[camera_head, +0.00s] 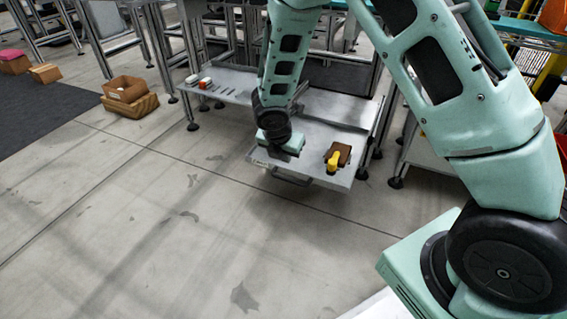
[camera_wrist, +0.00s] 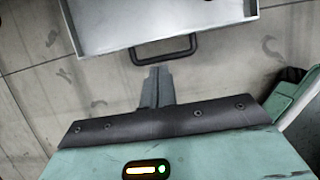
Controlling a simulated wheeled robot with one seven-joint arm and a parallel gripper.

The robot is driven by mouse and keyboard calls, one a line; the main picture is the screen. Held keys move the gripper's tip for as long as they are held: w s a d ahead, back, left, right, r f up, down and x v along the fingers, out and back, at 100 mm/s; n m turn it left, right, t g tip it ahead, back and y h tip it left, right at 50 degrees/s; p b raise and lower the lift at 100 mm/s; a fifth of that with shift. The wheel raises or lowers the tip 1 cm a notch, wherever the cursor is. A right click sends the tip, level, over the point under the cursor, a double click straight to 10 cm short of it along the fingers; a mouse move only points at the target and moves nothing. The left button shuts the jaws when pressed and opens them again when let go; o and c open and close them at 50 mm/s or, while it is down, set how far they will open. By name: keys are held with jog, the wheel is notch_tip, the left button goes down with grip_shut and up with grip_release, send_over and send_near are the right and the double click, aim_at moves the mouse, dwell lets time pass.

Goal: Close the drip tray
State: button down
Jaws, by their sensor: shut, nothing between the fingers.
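The drip tray (camera_head: 318,181) is a shallow grey metal tray that sticks out from low under the bench in the head view. In the wrist view its front wall (camera_wrist: 95,47) and inside show at the top, and the part in view is empty. Its dark bar handle (camera_head: 290,178) is on the front side; it also shows in the wrist view (camera_wrist: 165,50). My gripper (camera_wrist: 158,70) is shut and empty, with its fingertips just short of the handle in the wrist picture. Whether they touch it I cannot tell. My arm hides part of the tray in the head view.
A yellow item (camera_head: 333,162) and a brown block (camera_head: 343,150) sit at the right of the metal surface. A low shelf (camera_head: 235,84) holds small items at the left. Bench legs (camera_head: 378,125) stand close by. The floor in front is clear.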

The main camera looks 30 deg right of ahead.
jog(key=b+x, duration=0.6)
jog(key=x, duration=0.3)
jog(key=shift+d, duration=0.15)
